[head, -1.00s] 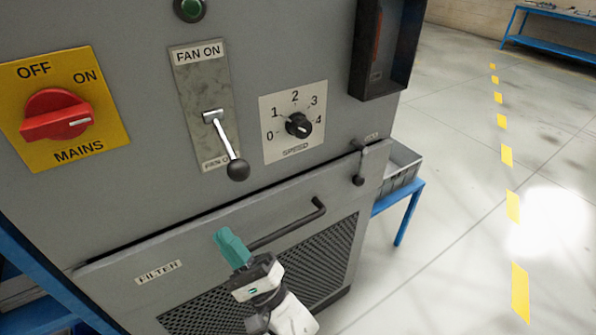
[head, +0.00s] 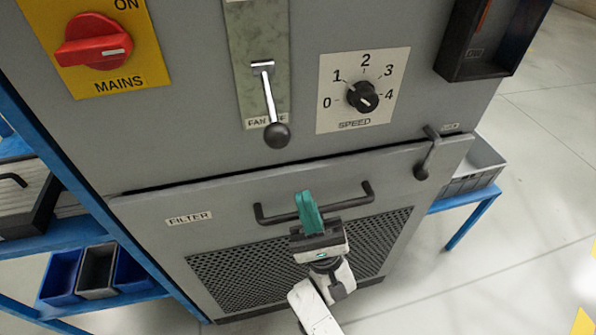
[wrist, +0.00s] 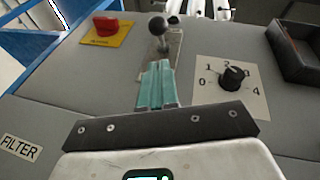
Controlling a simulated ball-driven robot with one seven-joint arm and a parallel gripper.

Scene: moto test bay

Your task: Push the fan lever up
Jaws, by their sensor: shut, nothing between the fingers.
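The fan lever (head: 268,103) is a silver rod with a dark round knob on a worn grey-green plate (head: 243,41). In the head view it points down, with its knob beside the partly covered lower label. In the wrist view the knob (wrist: 158,26) shows just beyond the fingertips. My gripper (head: 305,196) has teal fingers, shut and empty, pointing up. In the head view it appears below the knob and in front of the filter door's handle, apart from the lever. The teal fingers (wrist: 156,66) hide the lower plate in the wrist view.
A red mains switch (head: 92,44) is left of the lever, and a speed dial (head: 363,97) is right. The filter door has a protruding bar handle (head: 344,204) and a latch (head: 427,153). A black open box (head: 493,37) juts out at upper right.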

